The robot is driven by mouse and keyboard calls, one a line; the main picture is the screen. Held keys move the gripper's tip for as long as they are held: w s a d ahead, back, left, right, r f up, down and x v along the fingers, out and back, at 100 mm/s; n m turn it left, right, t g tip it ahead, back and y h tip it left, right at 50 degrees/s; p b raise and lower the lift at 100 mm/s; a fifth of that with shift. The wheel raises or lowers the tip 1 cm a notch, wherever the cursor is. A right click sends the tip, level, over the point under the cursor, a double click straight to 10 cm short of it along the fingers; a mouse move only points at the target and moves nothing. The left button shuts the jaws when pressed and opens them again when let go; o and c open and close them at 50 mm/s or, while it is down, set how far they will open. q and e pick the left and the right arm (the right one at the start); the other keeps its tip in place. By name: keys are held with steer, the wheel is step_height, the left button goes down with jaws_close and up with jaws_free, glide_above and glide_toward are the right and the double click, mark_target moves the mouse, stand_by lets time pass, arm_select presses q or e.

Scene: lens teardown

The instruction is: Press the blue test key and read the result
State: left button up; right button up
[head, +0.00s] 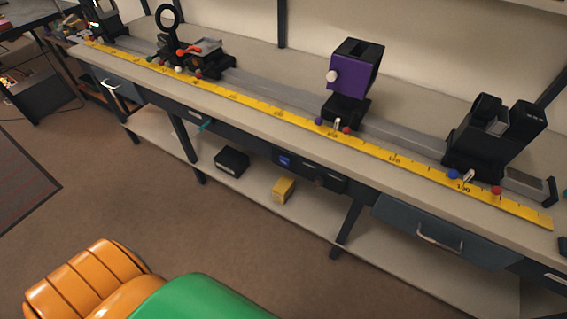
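A small blue key (285,161) sits on a dark control panel (327,181) on the front of the long bench, below the bench top. The key is small, and I cannot make out any marking or result display. Neither of my grippers is in view, and nothing is seen touching the key.
On the bench top, a yellow ruler (290,115) runs along a grey rail carrying a purple box (356,68), a black twin-post holder (492,135) and a ring stand (167,25). The lower shelf holds a black box (231,160) and a yellow block (284,189).

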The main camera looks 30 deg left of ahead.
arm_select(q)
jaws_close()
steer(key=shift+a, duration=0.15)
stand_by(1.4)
